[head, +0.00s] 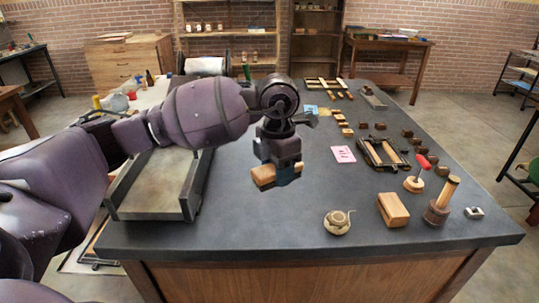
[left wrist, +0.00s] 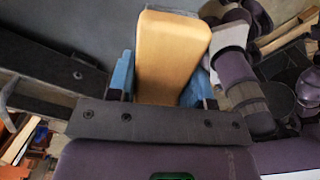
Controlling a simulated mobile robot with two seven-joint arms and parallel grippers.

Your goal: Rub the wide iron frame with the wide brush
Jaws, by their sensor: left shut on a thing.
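My left gripper (head: 277,170) is shut on a wooden block, which I take for the wide brush (head: 263,176), over the middle of the dark tabletop. In the left wrist view the brush (left wrist: 170,58) is a plain tan block between blue finger pads; its bristles are hidden. I cannot tell whether it touches the tabletop. A dark frame (head: 369,158) with light wooden pieces lies to the right, apart from the gripper; it may be the iron frame, but I cannot be sure. My right gripper is not in view.
A long grey tray-like bed (head: 150,206) with raised sides stands left of the gripper. A pink card (head: 342,154) lies between gripper and dark frame. The front middle is clear.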

